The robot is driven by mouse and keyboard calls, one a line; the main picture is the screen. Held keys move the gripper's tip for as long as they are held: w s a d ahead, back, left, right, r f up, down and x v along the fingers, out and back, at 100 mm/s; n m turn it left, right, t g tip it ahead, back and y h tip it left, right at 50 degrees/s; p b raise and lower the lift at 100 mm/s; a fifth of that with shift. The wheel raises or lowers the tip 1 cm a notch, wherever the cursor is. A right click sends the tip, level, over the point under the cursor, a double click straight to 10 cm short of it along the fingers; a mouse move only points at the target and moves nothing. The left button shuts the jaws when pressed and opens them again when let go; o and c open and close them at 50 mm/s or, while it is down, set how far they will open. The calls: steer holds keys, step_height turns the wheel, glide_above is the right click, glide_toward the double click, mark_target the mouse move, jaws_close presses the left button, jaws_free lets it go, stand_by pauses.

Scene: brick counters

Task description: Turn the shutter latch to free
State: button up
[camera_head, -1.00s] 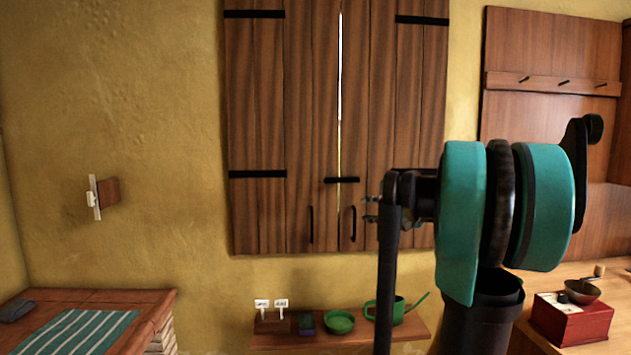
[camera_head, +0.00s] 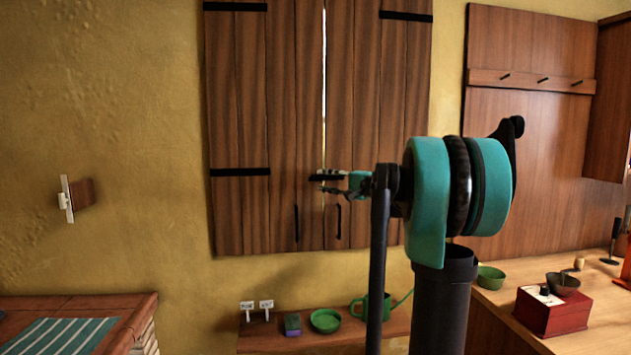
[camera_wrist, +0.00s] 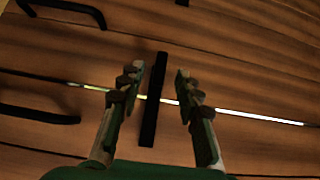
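The closed wooden shutters (camera_head: 270,120) hang on the yellow wall, with a bright gap between the two leaves. The shutter latch is a black bar; in the wrist view the latch (camera_wrist: 154,100) lies across the gap, spanning both leaves. My gripper (camera_wrist: 155,82) is open, with one finger on each side of the latch and visible space between each finger and the bar. In the head view my gripper (camera_head: 318,180) is at the latch's place and covers most of it. I cannot tell whether the fingers touch the shutter.
Two black pull handles (camera_head: 339,221) are below the latch. A low shelf under the shutters holds a green bowl (camera_head: 325,320) and a green watering can (camera_head: 374,306). A counter at right holds a red grinder box (camera_head: 551,311). The wall left of the shutters is mostly clear.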

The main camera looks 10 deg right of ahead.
mark_target(318, 179)
steer(key=shift+x, duration=2.25)
jaws_close()
